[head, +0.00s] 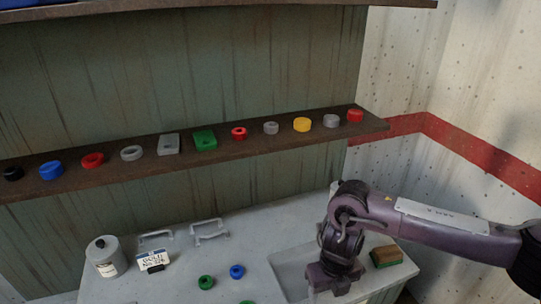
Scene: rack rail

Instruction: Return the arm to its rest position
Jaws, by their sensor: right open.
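My right arm (440,225) comes in from the right, bent at a joint above the grey worktop. My right gripper (333,282) points down over a recessed area at the right of the worktop. It is open, and I see nothing held in it. Its fingertips are small and partly unclear against the recess. My left gripper is not in view.
A brown shelf (272,144) on the wall carries a row of coloured rings and blocks. On the worktop (195,262) are a grey canister (105,257), a label block (152,260), green (206,282) and blue (237,271) rings. A brown-green block (386,256) sits beside my gripper.

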